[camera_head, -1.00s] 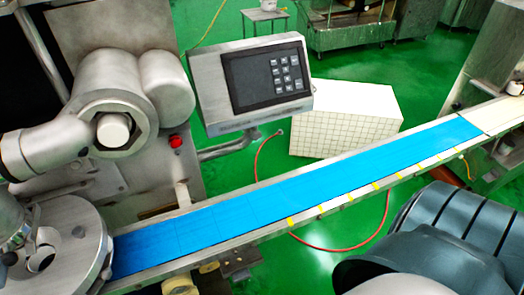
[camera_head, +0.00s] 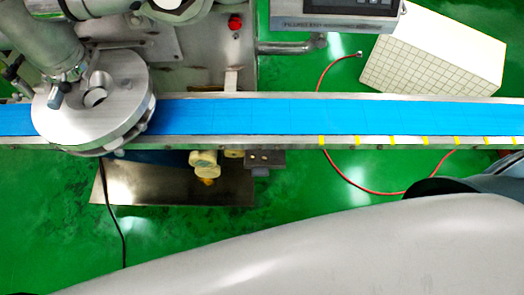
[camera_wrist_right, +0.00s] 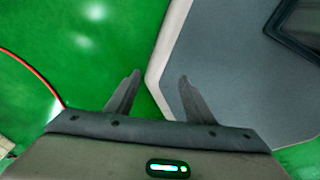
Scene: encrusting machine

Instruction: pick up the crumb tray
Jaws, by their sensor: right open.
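A flat, shiny metal tray (camera_head: 150,190), which looks like the crumb tray, lies low beneath the conveyor in the head view. Its far part is hidden by the conveyor and the machine parts under it. My right gripper (camera_wrist_right: 160,76) is open, with nothing between its fingers, in the right wrist view. It is over green floor beside a grey surface, and the tray does not show in that view. My left gripper is in neither view now.
The blue conveyor belt (camera_head: 280,117) crosses the head view below the machine's round metal disc (camera_head: 120,115). A red hose (camera_head: 350,183) lies on the floor, and a white tiled block (camera_head: 440,55) stands behind.

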